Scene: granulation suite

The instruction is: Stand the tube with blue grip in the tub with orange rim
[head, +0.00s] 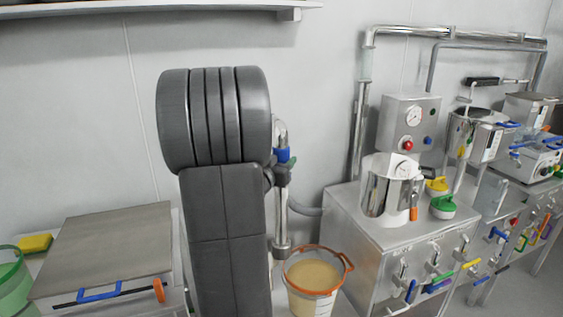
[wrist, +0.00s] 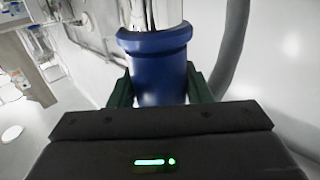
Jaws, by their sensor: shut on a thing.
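The tube with blue grip (head: 281,219) is a metallic tube hanging near upright in front of the wall in the head view. Its blue grip (wrist: 158,72) fills the middle of the wrist view between two dark green fingers. My gripper (head: 279,173) is shut on this grip, partly hidden behind my arm. The tub with orange rim (head: 319,307) is translucent and holds a beige material. It stands low, right of my arm. The tube's lower end shows close to the tub's left rim; I cannot tell whether it is above, beside or behind it.
A steel cabinet (head: 353,232) with a steel pot (head: 378,190) stands just right of the tub. A grey-lidded box (head: 105,250) with a blue handle is left of my arm. A grey hose (wrist: 232,50) runs close to the grip.

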